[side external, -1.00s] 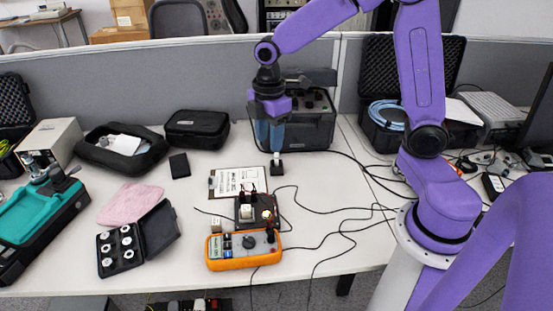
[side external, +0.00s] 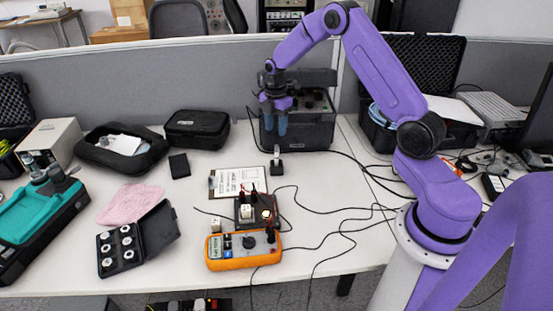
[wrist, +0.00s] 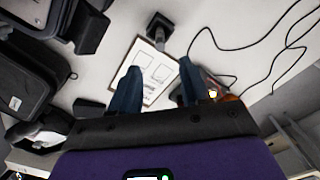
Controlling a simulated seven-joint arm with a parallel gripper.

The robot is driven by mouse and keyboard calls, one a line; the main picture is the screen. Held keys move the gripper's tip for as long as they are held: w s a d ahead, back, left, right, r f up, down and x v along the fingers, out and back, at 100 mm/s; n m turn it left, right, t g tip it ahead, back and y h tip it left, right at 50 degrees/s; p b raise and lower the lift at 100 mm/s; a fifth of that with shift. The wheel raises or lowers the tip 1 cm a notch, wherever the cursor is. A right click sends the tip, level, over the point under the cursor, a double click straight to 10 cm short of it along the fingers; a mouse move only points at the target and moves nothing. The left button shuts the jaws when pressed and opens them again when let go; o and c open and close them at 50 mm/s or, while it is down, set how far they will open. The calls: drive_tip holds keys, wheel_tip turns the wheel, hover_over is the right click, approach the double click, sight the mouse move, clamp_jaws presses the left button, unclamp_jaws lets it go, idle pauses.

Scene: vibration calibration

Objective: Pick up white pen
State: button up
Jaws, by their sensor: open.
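I cannot make out a white pen in either view. A clipboard with white printed paper (side external: 238,181) lies flat on the table; it also shows in the wrist view (wrist: 150,72), partly hidden behind my fingers. My gripper (side external: 275,132) is open and empty, with blue fingers pointing down, above the table behind the clipboard. In the wrist view my gripper (wrist: 160,68) has its two fingers apart, with the clipboard and a small grey post on a black base (wrist: 160,26) seen beyond them.
The black-based post (side external: 276,168) stands below my gripper. A large black instrument case (side external: 310,132) is close behind it. An orange multimeter (side external: 243,259) and a small dark device (side external: 256,211) sit in front. Cables cross the right side.

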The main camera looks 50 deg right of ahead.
sight(276, 156)
wheel_tip(276, 156, down, 8)
drive_tip(key=shift+r, duration=0.2)
drive_tip(key=shift+d+f, duration=0.15)
drive_tip(key=shift+f, duration=2.5)
clamp_jaws()
